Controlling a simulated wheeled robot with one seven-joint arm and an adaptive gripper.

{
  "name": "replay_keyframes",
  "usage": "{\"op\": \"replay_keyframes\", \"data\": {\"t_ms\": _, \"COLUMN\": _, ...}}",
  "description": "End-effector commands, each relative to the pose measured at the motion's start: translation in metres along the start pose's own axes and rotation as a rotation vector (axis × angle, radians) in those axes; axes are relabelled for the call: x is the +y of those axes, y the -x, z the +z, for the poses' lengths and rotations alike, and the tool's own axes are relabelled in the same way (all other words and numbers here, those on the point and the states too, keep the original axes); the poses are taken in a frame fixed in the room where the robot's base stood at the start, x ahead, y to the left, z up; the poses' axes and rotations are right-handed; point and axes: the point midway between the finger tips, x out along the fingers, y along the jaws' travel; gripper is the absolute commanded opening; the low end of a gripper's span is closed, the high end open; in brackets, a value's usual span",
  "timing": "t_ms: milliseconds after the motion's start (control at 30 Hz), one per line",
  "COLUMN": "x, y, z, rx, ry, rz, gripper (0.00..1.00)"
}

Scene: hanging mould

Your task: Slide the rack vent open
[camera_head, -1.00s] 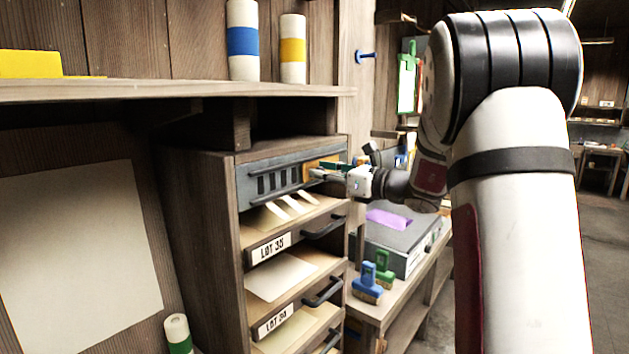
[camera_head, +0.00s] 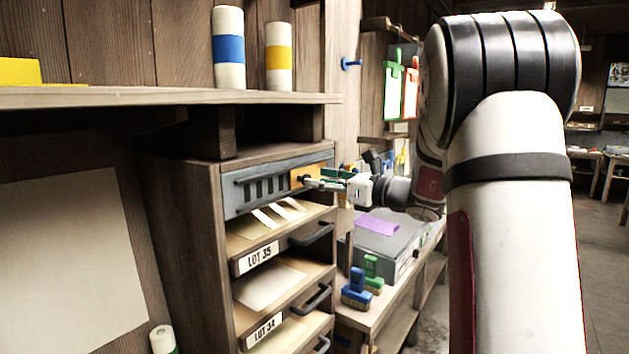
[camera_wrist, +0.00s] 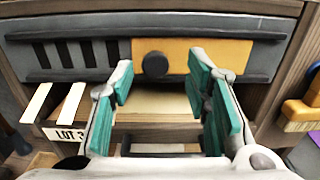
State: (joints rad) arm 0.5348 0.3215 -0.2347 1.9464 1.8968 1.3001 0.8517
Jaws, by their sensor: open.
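The rack vent (camera_head: 262,187) is a grey slotted panel at the top of the wooden rack. A yellow-orange plate (camera_wrist: 190,56) with a dark round knob (camera_wrist: 155,64) sits at its right part. The dark slots show uncovered to the left of the plate in the wrist view. My gripper (camera_head: 312,182) reaches in from the right in the head view. In the wrist view my gripper (camera_wrist: 160,85) is open, with green pads on either side of the knob's line and nothing held. I cannot tell whether the fingertips touch the plate.
Below the vent are open drawers with dark handles (camera_head: 312,235) and a LOT 35 label (camera_head: 259,257). A grey case (camera_head: 385,240) and blue and green brushes (camera_head: 357,288) stand on a bench at the right. A shelf (camera_head: 170,97) with banded cylinders overhangs the rack.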

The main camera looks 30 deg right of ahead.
Motion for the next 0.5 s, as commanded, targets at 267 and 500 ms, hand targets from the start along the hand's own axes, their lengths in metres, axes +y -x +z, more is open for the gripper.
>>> {"op": "replay_keyframes", "data": {"t_ms": 267, "x": -0.002, "y": 0.058, "z": 0.0, "rx": 0.0, "ry": 0.001, "rz": -0.005, "gripper": 0.43}}
{"op": "replay_keyframes", "data": {"t_ms": 500, "x": -0.002, "y": 0.087, "z": 0.0, "rx": 0.0, "ry": 0.001, "rz": -0.004, "gripper": 0.43}}
